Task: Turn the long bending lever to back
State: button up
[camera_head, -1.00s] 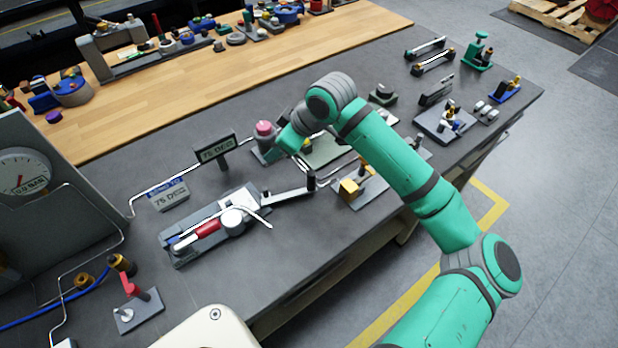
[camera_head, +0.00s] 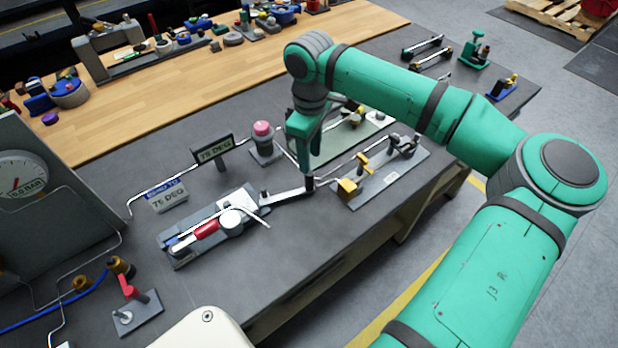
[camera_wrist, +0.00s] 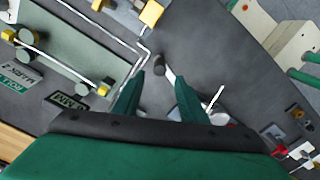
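The tube bender (camera_head: 215,225) lies on the grey bench in the head view, with a red part and a round pale hub. Its long bending lever (camera_head: 284,195) reaches from the hub to the right and ends in an upright dark knob (camera_head: 309,183). My gripper (camera_head: 309,168) points down just above this knob. In the wrist view my gripper (camera_wrist: 160,78) is open, with its two green fingers apart. The dark knob (camera_wrist: 159,65) shows between and just beyond the fingertips. Whether a finger touches it I cannot tell. Part of the lever is hidden behind my fingers.
A plate with brass blocks (camera_head: 385,178) lies close to the right of the knob. A pink button post (camera_head: 263,140) stands behind. The bench in front of the lever is clear.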

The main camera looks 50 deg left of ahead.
aim_at(310, 178)
notch_tip(310, 178, down, 10)
dwell(0.5)
grip_shut()
